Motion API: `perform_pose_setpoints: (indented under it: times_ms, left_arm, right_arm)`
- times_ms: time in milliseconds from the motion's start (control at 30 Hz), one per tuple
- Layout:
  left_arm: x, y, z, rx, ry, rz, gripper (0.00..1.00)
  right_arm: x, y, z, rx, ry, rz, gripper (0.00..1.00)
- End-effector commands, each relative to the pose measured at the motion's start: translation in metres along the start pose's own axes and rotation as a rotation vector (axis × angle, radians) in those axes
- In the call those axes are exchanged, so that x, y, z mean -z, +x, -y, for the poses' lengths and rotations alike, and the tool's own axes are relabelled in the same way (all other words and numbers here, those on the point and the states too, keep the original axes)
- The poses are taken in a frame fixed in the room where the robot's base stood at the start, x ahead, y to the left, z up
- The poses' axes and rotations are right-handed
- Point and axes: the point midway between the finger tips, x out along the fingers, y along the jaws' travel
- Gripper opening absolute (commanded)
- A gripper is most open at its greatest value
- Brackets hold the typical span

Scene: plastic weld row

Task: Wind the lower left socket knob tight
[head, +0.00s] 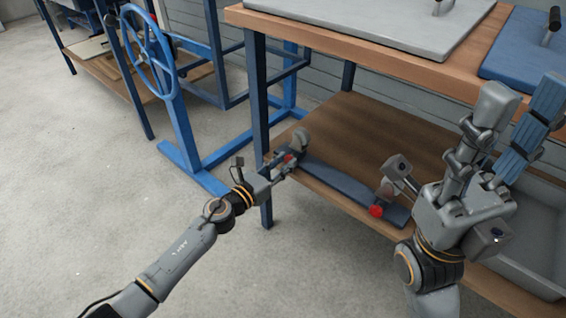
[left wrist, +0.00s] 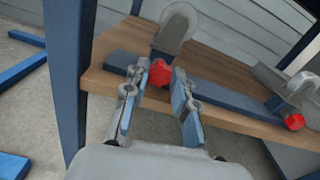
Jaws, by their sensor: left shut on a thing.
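The lower left socket knob is a red knob (head: 289,157) on the left end of a dark blue bar (head: 340,187) on the low wooden shelf. It also shows in the left wrist view (left wrist: 161,72), between my left fingertips. My left gripper (head: 283,166) is shut on this knob, and its fingers partly hide it. A grey rounded socket piece (left wrist: 178,28) stands just behind the knob. A second red knob (head: 376,211) sits at the bar's right end, clear of both grippers. My right gripper (head: 520,105) is open and empty, raised at the right.
A wooden worktop (head: 370,45) above the shelf carries a grey plate (head: 385,25) and a blue plate (head: 525,55). A blue table leg (head: 256,80) stands near my left gripper. A blue handwheel (head: 148,60) is at the left. The floor at left is clear.

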Motion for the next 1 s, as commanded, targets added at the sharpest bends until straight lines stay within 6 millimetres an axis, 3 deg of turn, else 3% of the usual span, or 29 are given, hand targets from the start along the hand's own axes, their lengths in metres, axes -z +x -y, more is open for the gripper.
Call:
perform_pose_setpoints:
  times_ms: [500, 1000]
  left_arm:
    - [0.0, 0.0, -0.001, 0.0, -0.343, -0.001, 0.0]
    - [0.001, 0.0, -0.001, -0.001, -0.423, 0.0, 0.0]
  right_arm:
    - [-0.003, -0.007, -0.001, -0.014, 0.004, 0.038, 0.4]
    - [-0.003, -0.011, -0.001, -0.019, 0.006, 0.055, 0.4]
